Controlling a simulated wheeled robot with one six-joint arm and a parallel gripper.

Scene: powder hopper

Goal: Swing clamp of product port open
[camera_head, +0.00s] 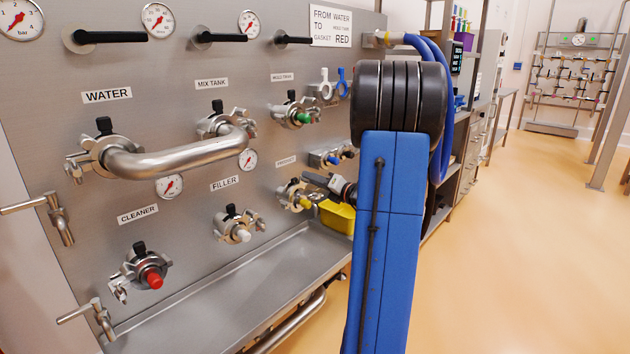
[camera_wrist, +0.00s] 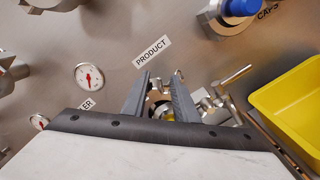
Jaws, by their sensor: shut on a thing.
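The product port (camera_head: 290,194), with a yellow plug, is on the steel panel below a label partly hidden in the head view. In the wrist view, the PRODUCT label (camera_wrist: 153,52) is plain, and the port's clamp (camera_wrist: 157,97) shows between my two fingers. My gripper (camera_head: 313,181) reaches the port from the right, its fingers at the clamp; it also shows in the wrist view (camera_wrist: 160,80). It is shut on part of the clamp. The fingers hide much of the clamp, so I cannot tell whether it is open or closed.
A yellow bin (camera_head: 337,217) is right of the port, close to my gripper; it also shows in the wrist view (camera_wrist: 262,98). A steel trough (camera_head: 230,285) runs below the ports. A bent pipe (camera_head: 180,162) joins the WATER and MIX TANK ports. Open floor lies right.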

